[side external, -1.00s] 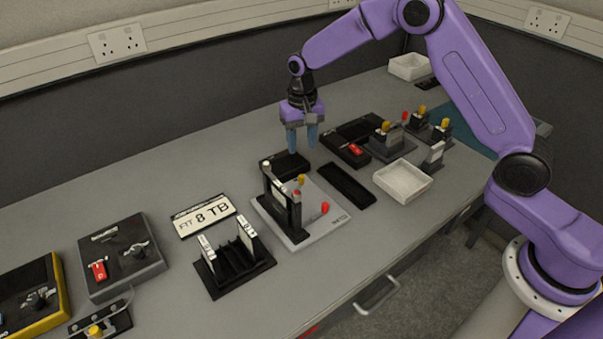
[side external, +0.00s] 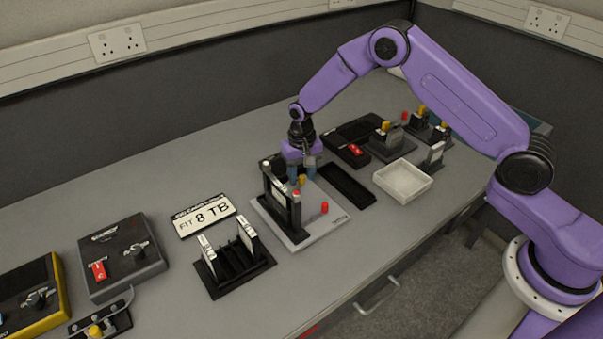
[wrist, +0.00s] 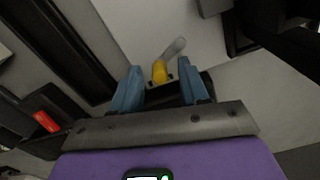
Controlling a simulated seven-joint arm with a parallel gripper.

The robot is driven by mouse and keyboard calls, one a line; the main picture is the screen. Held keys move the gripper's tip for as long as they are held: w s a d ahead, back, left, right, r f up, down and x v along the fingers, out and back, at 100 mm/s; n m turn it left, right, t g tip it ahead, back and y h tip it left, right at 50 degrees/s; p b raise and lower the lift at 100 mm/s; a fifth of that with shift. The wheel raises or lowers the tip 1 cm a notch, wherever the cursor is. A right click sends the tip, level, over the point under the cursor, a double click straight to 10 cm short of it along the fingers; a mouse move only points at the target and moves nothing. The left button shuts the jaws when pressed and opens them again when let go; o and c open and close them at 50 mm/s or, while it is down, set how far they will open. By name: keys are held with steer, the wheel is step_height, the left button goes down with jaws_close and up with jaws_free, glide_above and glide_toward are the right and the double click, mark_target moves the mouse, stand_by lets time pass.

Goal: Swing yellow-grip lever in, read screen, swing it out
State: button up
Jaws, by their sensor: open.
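The yellow-grip lever (side external: 302,180) stands on a light grey base plate (side external: 318,232), beside a black upright frame. In the wrist view the yellow grip (wrist: 159,72) shows between my fingertips, with a pale grey bar beyond it. My gripper (side external: 301,176) points down over the plate and is open, its blue fingers apart on either side of the grip. It also shows in the wrist view (wrist: 157,88). I cannot tell whether either finger touches the grip. A small pale panel (side external: 279,186) sits in the black frame; nothing on it is readable.
A red knob (side external: 325,208) stands on the same plate. A black tray (side external: 347,184) and a white tray (side external: 403,180) lie to the right.

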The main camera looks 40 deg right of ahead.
jaws_close()
steer(key=shift+w+a+n, duration=0.15)
steer(key=shift+w+n, duration=0.05)
steer(key=shift+n, duration=0.45)
steer(key=shift+w+a+n, duration=0.1)
steer(key=shift+w+n, duration=0.1)
steer(key=shift+n, duration=0.45)
jaws_free()
steer(key=shift+r, duration=0.1)
step_height(320, 180, up, 17)
steer(key=shift+r, duration=0.2)
